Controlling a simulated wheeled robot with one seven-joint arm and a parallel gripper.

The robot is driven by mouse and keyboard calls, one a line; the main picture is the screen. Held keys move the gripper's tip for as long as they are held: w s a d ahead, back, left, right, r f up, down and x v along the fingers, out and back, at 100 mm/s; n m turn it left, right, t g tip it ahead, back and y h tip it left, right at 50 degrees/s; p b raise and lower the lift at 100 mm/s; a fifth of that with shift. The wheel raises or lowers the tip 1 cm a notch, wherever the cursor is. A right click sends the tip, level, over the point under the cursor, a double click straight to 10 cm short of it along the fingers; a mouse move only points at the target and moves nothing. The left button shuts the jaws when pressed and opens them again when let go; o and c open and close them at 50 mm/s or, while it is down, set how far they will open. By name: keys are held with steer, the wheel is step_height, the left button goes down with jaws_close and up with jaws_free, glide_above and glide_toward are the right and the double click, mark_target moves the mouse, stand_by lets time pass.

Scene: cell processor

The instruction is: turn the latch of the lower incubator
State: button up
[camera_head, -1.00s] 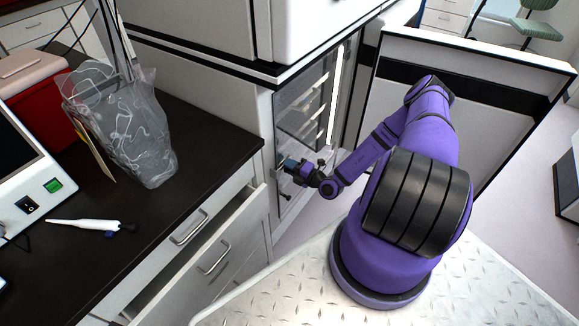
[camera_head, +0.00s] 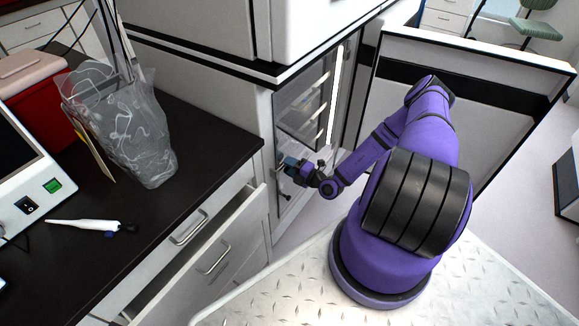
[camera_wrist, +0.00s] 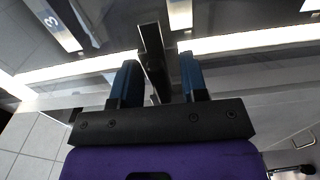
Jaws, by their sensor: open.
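The latch is too small to make out in the head view.
An open drawer (camera_head: 212,262) sticks out left of the incubator. A clear bag-like container (camera_head: 130,130) and a white pipette (camera_head: 85,225) are on the dark counter. A white panel with a black band (camera_head: 460,105) stands behind my arm.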

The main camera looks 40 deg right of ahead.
steer(key=v, duration=1)
steer(key=shift+s, duration=0.35)
steer(key=shift+d, duration=0.15)
